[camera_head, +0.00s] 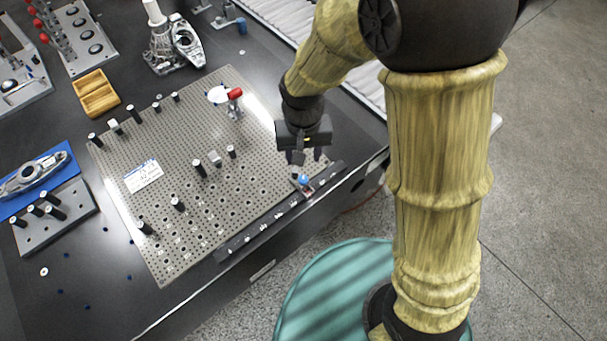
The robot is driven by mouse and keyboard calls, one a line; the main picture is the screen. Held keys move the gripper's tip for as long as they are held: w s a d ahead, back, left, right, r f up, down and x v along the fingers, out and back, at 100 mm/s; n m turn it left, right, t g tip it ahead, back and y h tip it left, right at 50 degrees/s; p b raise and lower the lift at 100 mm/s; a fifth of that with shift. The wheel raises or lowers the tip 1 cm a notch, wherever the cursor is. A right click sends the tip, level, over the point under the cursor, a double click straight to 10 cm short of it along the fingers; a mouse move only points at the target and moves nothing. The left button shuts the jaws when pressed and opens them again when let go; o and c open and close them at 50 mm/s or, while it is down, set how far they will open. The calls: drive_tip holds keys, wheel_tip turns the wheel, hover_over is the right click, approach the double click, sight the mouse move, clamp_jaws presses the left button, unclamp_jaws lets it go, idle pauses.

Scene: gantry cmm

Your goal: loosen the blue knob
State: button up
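The blue knob (304,179) is a small round part near the front right edge of the perforated plate (215,240), by a dark strip along that edge. My gripper (306,158) hangs just above and behind the knob in the picture, with its fingers pointing down. The fingers look spread apart with a gap between them, and nothing shows between them. The knob looks clear of the fingers, but the exact height gap cannot be told.
Black posts (198,166) stand on the plate, and a red-topped part (235,94) is near its back right. A wooden tray (82,108), a metal casting (172,45) and a blue fixture (60,160) lie around it. The table's front edge is close to the knob.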

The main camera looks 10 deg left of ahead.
sight(303, 179)
wheel_tip(303, 179, down, 10)
drive_tip(key=shift+r+b, duration=0.1)
drive_tip(key=shift+b, duration=0.4)
clamp_jaws()
